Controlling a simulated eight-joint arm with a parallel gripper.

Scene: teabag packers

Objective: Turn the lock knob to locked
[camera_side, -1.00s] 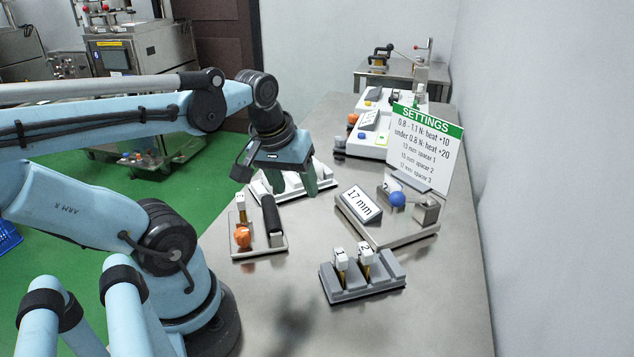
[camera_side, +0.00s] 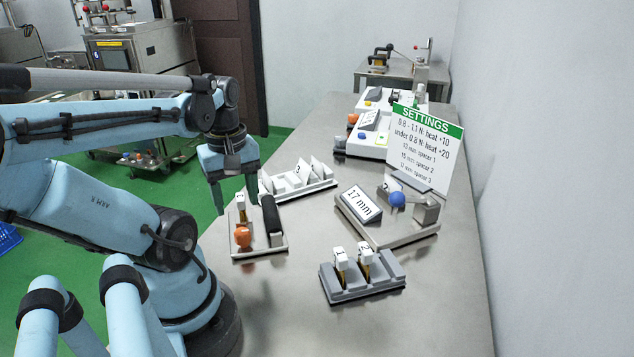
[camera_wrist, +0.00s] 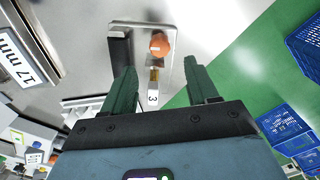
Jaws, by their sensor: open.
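The orange knob (camera_side: 243,237) sits at the near end of a small metal plate (camera_side: 262,252). A brass-shafted spacer with a white head (camera_side: 240,200) stands behind it, and a black bar handle (camera_side: 271,215) is at its right. In the wrist view the orange knob (camera_wrist: 160,43) lies just beyond my fingertips, and the spacer marked 3 (camera_wrist: 153,93) lies between the fingers. My gripper (camera_side: 236,203) is open and empty, pointing down above the plate's far end. It also shows in the wrist view (camera_wrist: 160,68). The frames show no lock marking on the knob.
A white rack (camera_side: 322,184) stands behind the plate. A gauge reading 17 mm (camera_side: 360,204) with a blue ball (camera_side: 397,199) is to the right. A grey holder (camera_side: 345,293) with spacers 1 and 2 is in front. The table's left edge is close.

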